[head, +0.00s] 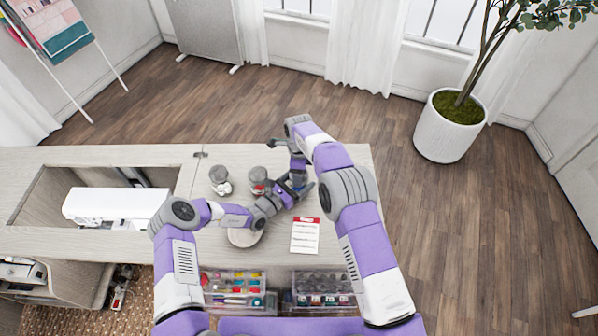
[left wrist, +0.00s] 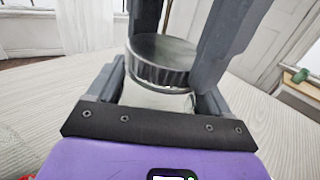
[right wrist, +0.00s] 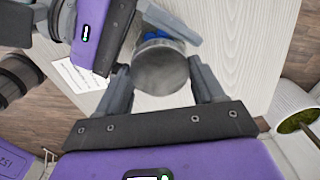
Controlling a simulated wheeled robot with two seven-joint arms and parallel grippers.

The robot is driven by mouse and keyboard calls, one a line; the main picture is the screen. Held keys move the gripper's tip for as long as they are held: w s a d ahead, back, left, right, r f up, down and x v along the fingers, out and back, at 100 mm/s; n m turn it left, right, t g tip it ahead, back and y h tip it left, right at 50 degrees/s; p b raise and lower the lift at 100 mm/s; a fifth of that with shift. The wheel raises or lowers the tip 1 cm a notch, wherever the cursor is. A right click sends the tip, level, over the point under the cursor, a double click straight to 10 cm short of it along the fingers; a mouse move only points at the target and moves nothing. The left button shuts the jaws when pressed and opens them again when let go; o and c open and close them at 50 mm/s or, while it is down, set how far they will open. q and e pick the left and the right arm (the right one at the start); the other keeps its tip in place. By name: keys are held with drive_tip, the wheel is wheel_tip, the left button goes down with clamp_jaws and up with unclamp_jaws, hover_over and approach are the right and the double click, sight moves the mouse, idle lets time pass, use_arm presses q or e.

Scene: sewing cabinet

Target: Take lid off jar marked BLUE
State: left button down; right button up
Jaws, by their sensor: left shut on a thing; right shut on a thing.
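My left gripper (head: 291,188) is shut on the clear glass body of a jar (left wrist: 155,99), low on its side. My right gripper (head: 298,166) reaches down from above and is shut on the jar's round dark grey lid (right wrist: 160,68). The lid also shows in the left wrist view (left wrist: 160,58), right over the glass. I cannot tell whether it is apart from the rim. A bit of blue (right wrist: 155,36) shows past the lid in the right wrist view. The grippers hide most of the jar in the head view, and no label is readable.
Two other lidded jars (head: 219,176) (head: 258,176) stand to the left on the pale cabinet top (head: 345,160). A round pad (head: 244,238) and a red-headed paper (head: 305,237) lie nearer me. A sewing machine (head: 112,205) is at left. Clear organizers (head: 322,282) sit below the front edge.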

drive_tip(key=n, duration=0.7)
drive_tip(key=shift+n, duration=0.4)
drive_tip(key=n, duration=0.5)
drive_tip(key=shift+n, duration=0.4)
drive_tip(key=n, duration=0.5)
drive_tip(key=shift+n, duration=0.3)
drive_tip(key=n, duration=0.3)
drive_tip(key=shift+r+n, duration=0.1)
drive_tip(key=shift+n, duration=0.3)
drive_tip(key=n, duration=0.3)
drive_tip(key=shift+n, duration=0.4)
drive_tip(key=n, duration=0.5)
drive_tip(key=shift+n, duration=0.3)
drive_tip(key=n, duration=0.3)
drive_tip(key=shift+n, duration=0.4)
drive_tip(key=n, duration=0.5)
drive_tip(key=shift+n, duration=0.3)
drive_tip(key=n, duration=0.4)
drive_tip(key=shift+n, duration=0.3)
drive_tip(key=shift+r, duration=0.2)
